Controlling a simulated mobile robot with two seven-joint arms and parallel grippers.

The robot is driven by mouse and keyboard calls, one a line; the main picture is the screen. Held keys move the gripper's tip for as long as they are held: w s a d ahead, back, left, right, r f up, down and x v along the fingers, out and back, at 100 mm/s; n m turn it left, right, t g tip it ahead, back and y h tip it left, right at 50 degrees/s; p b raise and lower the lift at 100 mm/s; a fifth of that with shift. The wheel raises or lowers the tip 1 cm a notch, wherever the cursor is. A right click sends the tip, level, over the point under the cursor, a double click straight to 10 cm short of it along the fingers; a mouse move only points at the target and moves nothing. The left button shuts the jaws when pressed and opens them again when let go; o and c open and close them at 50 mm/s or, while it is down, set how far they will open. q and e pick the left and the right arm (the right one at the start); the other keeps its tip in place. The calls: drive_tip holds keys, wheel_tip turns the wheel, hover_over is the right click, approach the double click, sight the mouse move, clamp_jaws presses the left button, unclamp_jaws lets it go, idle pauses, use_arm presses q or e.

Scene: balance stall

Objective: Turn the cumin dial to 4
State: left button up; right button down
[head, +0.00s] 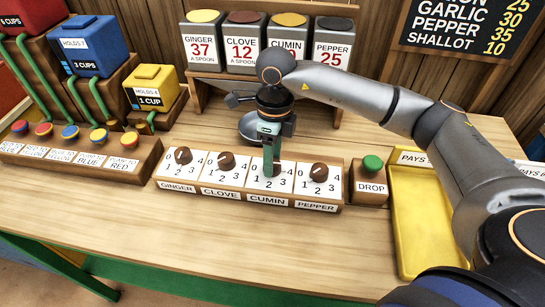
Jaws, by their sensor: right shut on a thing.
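The cumin panel (285,180) is the third of the dial row, between clove and pepper, with numbers around its dial. My right gripper (270,172) points down over this panel and is shut on the cumin dial. The dial itself is hidden behind the gripper, so I cannot tell which number it points to. The ginger dial (183,155), the clove dial (227,160) and the pepper dial (319,171) stand free on their panels. My left gripper is out of view.
A wooden block with a green DROP button (373,163) stands right of the dials, beside a yellow tray (408,240). Spice canisters (203,42) stand on a shelf behind a metal pan (250,127). Coloured buttons (70,131) are at left. The front table (200,235) is clear.

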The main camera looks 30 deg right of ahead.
drive_tip(key=shift+c, duration=1.6)
unclamp_jaws()
wheel_tip(320, 180, up, 12)
drive_tip(key=shift+w+d+r, duration=0.25)
drive_tip(key=shift+w+d, duration=0.1)
